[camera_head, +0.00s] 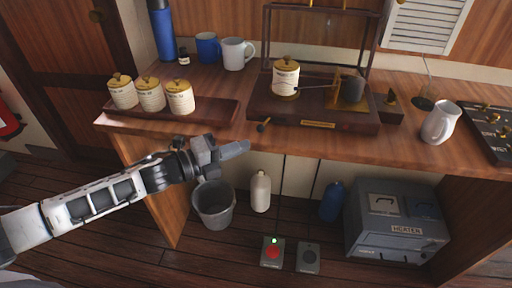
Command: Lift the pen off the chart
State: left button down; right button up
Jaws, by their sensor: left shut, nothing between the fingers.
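A barograph stands on the wooden desk, with a cream chart drum (285,78) at its left. A thin dark pen arm (318,86) runs from the mechanism at the right to the drum; its tip appears at the chart, though contact is too small to tell. A small lever with a dark knob (264,125) sticks out at the front left of the barograph base (318,123). My left gripper (244,147) is shut and empty, in front of the desk edge, below and left of the lever and apart from it. My right gripper is not in view.
Several lidded jars (150,95) stand on a wooden rack at left. A blue mug (207,47), a white mug (236,54) and a blue bottle (162,30) stand behind. Another white mug (440,123) is at right. A grey bucket (213,205) and heater (398,225) are below.

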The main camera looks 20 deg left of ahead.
pick_arm(q)
jog(key=shift+s+a+r+b, duration=0.1)
jog(key=shift+s+a, duration=0.15)
jog(key=shift+a, duration=0.45)
jog(key=shift+s+a+r+b, duration=0.1)
jog(key=shift+s+a, duration=0.1)
jog(key=shift+a, duration=0.5)
jog(key=shift+s+a+b, duration=0.1)
jog(key=shift+s+a, duration=0.15)
jog(key=shift+a, duration=0.45)
